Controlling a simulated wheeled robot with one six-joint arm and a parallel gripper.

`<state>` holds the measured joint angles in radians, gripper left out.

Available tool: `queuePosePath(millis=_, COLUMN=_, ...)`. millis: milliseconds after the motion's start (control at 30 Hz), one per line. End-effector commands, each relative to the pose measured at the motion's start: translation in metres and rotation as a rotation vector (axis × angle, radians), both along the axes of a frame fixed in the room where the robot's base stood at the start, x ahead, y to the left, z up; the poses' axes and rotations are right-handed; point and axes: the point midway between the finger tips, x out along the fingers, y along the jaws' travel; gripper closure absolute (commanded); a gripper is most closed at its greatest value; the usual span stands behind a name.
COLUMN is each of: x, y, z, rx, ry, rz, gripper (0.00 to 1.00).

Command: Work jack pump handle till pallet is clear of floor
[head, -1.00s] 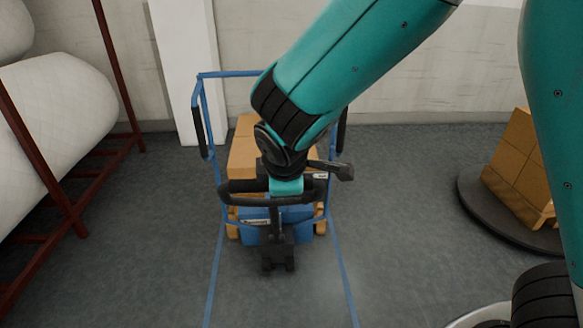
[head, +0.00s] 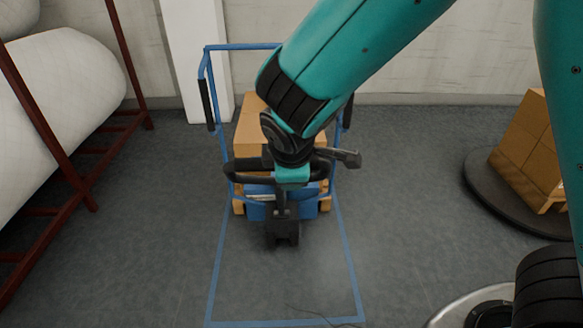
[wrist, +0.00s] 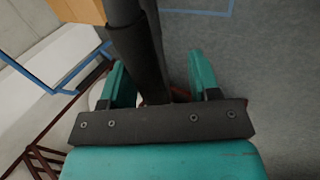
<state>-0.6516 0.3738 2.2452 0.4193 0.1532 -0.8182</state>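The pallet jack stands ahead with its blue body (head: 257,210) low in front of a wooden pallet (head: 238,206) bearing a cardboard box (head: 252,128). Its black looped handle (head: 240,170) faces me, with a dark wheel block (head: 283,232) below. My gripper (head: 291,174) is at the middle of the handle. In the wrist view, my gripper's two teal fingers (wrist: 158,75) stand apart, either side of the black handle bar (wrist: 137,50), with a gap showing at the right finger. The pallet's underside is hidden, so its height off the floor cannot be told.
A blue frame (head: 204,70) with black padded posts stands around the load, and blue tape (head: 350,265) marks the floor. A red rack (head: 45,135) with white rolls (head: 60,110) is at left. A round dark platform (head: 490,200) with cardboard boxes (head: 528,140) is at right.

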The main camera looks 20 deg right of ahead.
Motion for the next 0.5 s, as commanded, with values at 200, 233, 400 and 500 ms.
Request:
queuePosePath(millis=200, x=-0.002, y=0.002, z=0.005, rx=0.002, ry=-0.002, rz=0.002, gripper=0.45)
queuePosePath(millis=233, x=-0.003, y=0.002, z=0.008, rx=0.002, ry=-0.003, rz=0.003, gripper=0.45)
queuePosePath(millis=400, x=-0.018, y=0.007, z=0.034, rx=0.006, ry=-0.006, rz=0.005, gripper=0.45)
queuePosePath(millis=500, x=-0.030, y=0.010, z=0.056, rx=0.007, ry=-0.007, rz=0.006, gripper=0.45)
